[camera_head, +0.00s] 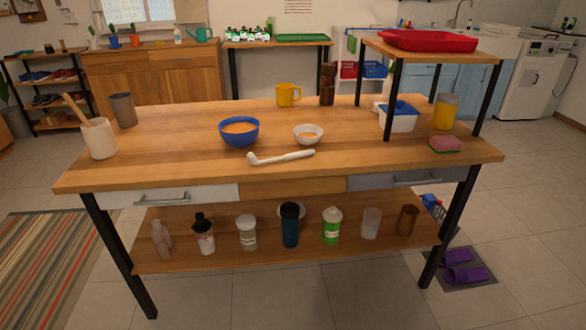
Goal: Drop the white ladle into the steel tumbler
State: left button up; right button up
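The white ladle (284,157) lies on the wooden table near its front edge, in front of the bowls. Its rounded head points left and its handle points right, slightly away from me. A grey tumbler (122,111), which looks like the steel one, stands upright at the back left of the table. Its inside is too dark to tell whether anything is in it. Neither of my grippers is in view.
A blue bowl (239,133) and a small white bowl (308,135) sit behind the ladle. A raised shelf (428,52) stands at right. The table's left-centre is clear.

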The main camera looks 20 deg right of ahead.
aim_at(126, 116)
jog(key=z, duration=0.65)
jog(key=i, duration=1.1)
jog(key=u, duration=0.2)
